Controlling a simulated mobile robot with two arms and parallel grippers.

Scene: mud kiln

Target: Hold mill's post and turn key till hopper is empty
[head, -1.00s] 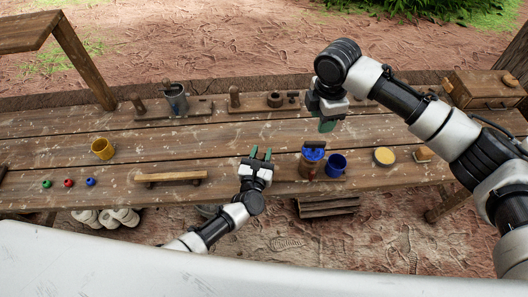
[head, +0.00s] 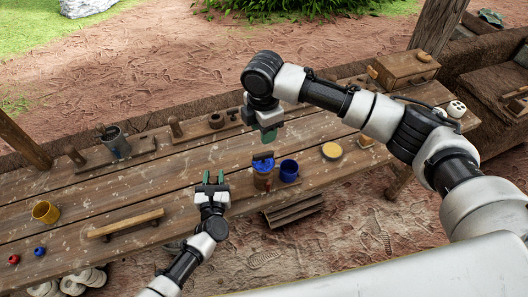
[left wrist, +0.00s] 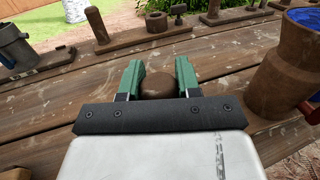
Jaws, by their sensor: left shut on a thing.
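The mill (head: 263,178) is a brown body with a blue-filled hopper (head: 263,163) on top, at the table's near edge. It also shows at the right of the left wrist view (left wrist: 290,65). A small red part shows low on its front; I cannot tell whether it is the key. My left gripper (head: 214,177) is just left of the mill, its green fingers shut on the round brown post (left wrist: 158,84), which stands between them in the left wrist view. My right gripper (head: 268,137) hangs above and behind the mill; its finger gap is not visible.
A blue mug (head: 289,171) stands close to the mill's right. A yellow round dish (head: 332,151) is farther right. A wooden bar (head: 126,223) and yellow mug (head: 45,212) are left. A grey can (head: 116,142) and wooden stands line the back. A drawer box (head: 403,68) stands far right.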

